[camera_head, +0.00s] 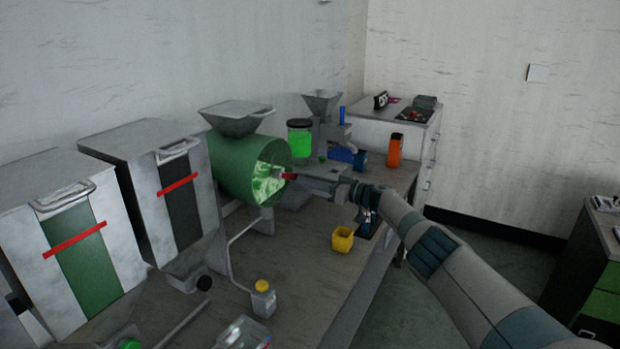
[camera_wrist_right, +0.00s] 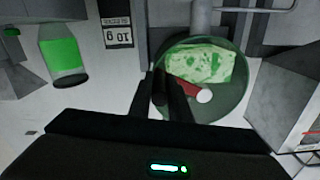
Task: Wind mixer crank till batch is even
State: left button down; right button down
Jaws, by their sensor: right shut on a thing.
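The mixer is a green drum (camera_head: 232,165) lying on its side on the bench, with a grey hopper on top. Its round end window (camera_head: 268,172) shows a batch of mottled light and dark green, which also shows in the right wrist view (camera_wrist_right: 200,62). The crank has a red handle (camera_head: 289,177) in front of the drum's end. My right gripper (camera_head: 300,177) is shut on the crank handle; its dark fingers cover part of the handle in the right wrist view (camera_wrist_right: 172,92). My left gripper is not in view.
Two grey bins with red level bars, one with a green strip (camera_head: 85,258) and one with a dark strip (camera_head: 180,205), stand left of the mixer. A green-filled jar (camera_head: 299,141) stands behind my gripper. A yellow cup (camera_head: 342,240) and a yellow-capped bottle (camera_head: 263,299) stand on the bench.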

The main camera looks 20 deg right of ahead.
jog(key=shift+f, duration=0.25)
jog(key=c, duration=1.6)
grip_release()
jog(key=shift+c, duration=0.2)
jog(key=shift+s+r, duration=0.1)
jog(key=shift+s, duration=0.05)
jog(key=shift+p+v, duration=0.65)
jog(key=shift+v, duration=0.1)
jog(key=b+v, duration=0.1)
jog(key=v, duration=1.4)
jog(key=shift+s+d+b, duration=0.25)
jog(key=shift+b, duration=0.1)
